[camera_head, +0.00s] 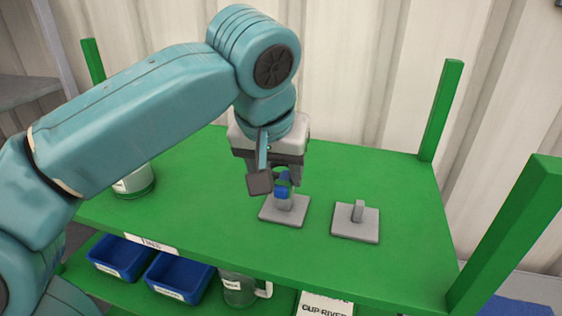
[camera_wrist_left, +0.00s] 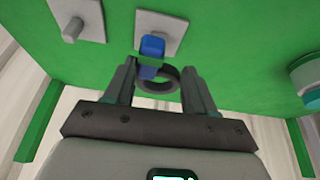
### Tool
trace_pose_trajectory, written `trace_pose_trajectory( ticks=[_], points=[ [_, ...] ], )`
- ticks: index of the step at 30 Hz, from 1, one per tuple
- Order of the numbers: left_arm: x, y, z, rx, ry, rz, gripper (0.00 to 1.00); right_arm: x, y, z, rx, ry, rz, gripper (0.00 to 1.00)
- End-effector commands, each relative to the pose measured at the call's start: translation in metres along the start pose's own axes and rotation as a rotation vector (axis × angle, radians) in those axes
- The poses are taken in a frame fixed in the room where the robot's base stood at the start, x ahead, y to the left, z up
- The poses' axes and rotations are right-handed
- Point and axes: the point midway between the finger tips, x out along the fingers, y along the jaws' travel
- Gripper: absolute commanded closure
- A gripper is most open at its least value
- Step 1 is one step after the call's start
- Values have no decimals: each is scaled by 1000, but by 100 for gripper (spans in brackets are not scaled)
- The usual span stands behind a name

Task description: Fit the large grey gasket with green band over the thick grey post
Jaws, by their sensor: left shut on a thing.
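My left gripper (camera_head: 270,181) is above and slightly left of a grey base plate (camera_head: 285,212) with a grey post (camera_head: 284,203). In the left wrist view my left gripper (camera_wrist_left: 158,82) is shut on a dark grey ring (camera_wrist_left: 159,84), the gasket. A blue part (camera_wrist_left: 152,46) shows between the ring and the plate, also in the head view (camera_head: 281,191). I cannot tell whether it belongs to the post or the ring, nor whether the ring surrounds the post. My right gripper is not in view.
A second grey plate (camera_head: 355,232) with a thinner post (camera_head: 358,210) stands to the right. Green uprights (camera_head: 440,110) rise at the shelf corners. A white and green container (camera_head: 133,182) stands at the left. Blue bins (camera_head: 123,256) and a mug (camera_head: 238,290) are below.

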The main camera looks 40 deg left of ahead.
Motion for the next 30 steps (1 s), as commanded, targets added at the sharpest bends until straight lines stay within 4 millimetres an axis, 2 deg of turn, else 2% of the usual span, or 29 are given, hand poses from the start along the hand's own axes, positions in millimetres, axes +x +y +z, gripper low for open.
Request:
trace_pose_trajectory(
  ticks=[3, 20, 21, 22, 24, 30],
  points=[
    [10, 1, 3, 1, -1, 0, 78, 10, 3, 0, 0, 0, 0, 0],
    [39, 3, 13, 1, -1, -1, 79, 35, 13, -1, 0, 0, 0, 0],
    [42, 3, 14, 2, -2, -1, 84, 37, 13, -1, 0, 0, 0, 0],
    [43, 3, 14, 3, -3, -1, 83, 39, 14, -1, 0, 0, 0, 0],
    [48, 4, 16, 4, -5, -1, 95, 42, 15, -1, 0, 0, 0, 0],
    [58, 4, 21, 5, -6, -2, 96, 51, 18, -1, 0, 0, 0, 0]
  ],
)
